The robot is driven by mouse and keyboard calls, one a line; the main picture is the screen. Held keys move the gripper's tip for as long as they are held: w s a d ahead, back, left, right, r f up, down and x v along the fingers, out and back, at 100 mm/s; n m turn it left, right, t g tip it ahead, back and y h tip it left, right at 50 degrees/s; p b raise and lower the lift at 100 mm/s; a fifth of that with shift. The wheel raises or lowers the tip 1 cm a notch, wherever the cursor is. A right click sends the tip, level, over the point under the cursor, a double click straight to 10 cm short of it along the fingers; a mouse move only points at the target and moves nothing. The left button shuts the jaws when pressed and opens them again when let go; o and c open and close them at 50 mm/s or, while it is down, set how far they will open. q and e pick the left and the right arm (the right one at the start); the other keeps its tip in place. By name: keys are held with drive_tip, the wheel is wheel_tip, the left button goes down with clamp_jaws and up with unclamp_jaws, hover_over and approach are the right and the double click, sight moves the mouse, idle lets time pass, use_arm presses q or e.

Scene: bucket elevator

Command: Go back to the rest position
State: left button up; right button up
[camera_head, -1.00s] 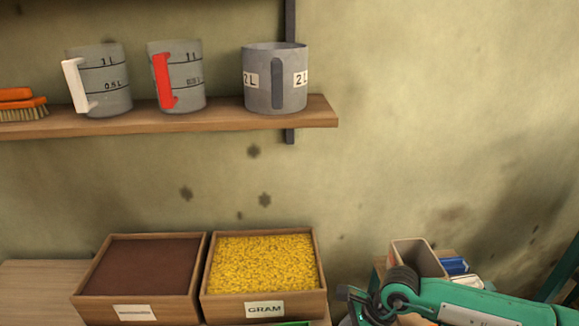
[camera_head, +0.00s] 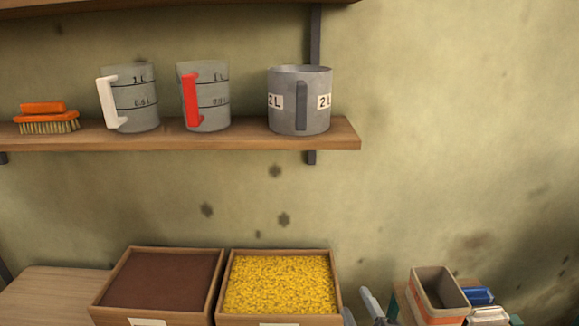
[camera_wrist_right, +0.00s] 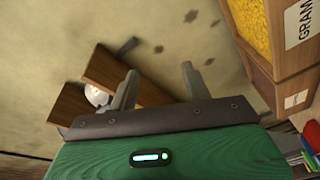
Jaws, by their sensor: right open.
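My right gripper (camera_head: 372,305) shows only as grey fingers at the bottom edge of the head view, just right of the bin of yellow grain. In the right wrist view my right gripper (camera_wrist_right: 160,82) is open, with nothing between its two grey fingers. The rest of the right arm is out of the head view. My left gripper is in neither view.
A wall shelf (camera_head: 240,140) holds an orange brush (camera_head: 45,120), two clear measuring jugs and a grey 2 L mug (camera_head: 298,105). Below stand a brown-filled bin (camera_head: 160,285) and a yellow grain bin (camera_head: 280,285). An open box (camera_head: 438,292) stands at right.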

drive_tip(key=s+d+f+m+g+h, duration=0.4)
drive_tip(key=d+f+m, duration=0.2)
drive_tip(key=f, duration=0.2)
drive_tip(key=s+d+f+m+g, duration=0.25)
drive_tip(key=s+f+g, duration=0.3)
drive_tip(key=s, duration=0.35)
drive_tip(key=s+d+f+m+g, duration=0.1)
drive_tip(key=s+f+m+g, duration=0.35)
drive_tip(key=s+f, duration=0.35)
wheel_tip(320, 180, down, 30)
drive_tip(key=s+r+g, duration=0.1)
drive_tip(key=s+g, duration=0.1)
drive_tip(key=s+d+f+n+g, duration=0.1)
drive_tip(key=s+d+f, duration=0.2)
drive_tip(key=s+f, duration=1.6)
drive_tip(key=shift+f, duration=0.8)
drive_tip(key=shift+d, duration=0.1)
